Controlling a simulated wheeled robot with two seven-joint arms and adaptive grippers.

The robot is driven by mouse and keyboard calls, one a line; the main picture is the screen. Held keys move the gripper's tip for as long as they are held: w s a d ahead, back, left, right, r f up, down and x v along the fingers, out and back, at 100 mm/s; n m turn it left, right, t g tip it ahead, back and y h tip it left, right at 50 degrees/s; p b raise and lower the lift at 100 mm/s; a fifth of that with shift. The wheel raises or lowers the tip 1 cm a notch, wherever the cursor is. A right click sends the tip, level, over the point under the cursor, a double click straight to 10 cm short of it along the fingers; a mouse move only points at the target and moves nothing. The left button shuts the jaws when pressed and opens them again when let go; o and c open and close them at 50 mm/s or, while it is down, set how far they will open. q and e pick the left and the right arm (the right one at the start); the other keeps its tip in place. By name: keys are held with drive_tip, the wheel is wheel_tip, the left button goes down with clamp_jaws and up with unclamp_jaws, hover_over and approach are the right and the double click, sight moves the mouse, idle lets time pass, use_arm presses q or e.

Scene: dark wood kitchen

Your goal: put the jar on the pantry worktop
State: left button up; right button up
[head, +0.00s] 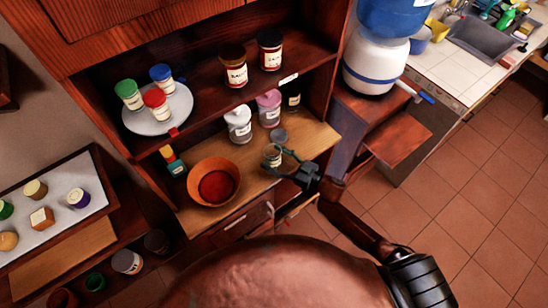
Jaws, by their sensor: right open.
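A small clear jar (271,154) with a pale label stands on the light wood pantry worktop (315,139). My right gripper (279,162) is open, its fingers at the jar's right side and partly over it. I cannot tell whether they touch it. A round grey lid or disc (278,135) shows just behind the jar. My left gripper is not in view.
An orange bowl (213,183) stands left of the jar. A white-lidded jar (239,125) and a pink-lidded jar (269,108) stand behind. The shelf above holds a plate (183,113) with several jars. A water dispenser (373,66) stands at right.

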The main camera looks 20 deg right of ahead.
drive_tip(key=shift+s+d+r, duration=0.1)
drive_tip(key=shift+r, duration=0.05)
drive_tip(key=v, duration=1.1)
drive_tip(key=shift+s+d, duration=0.25)
drive_tip(key=shift+d, duration=0.05)
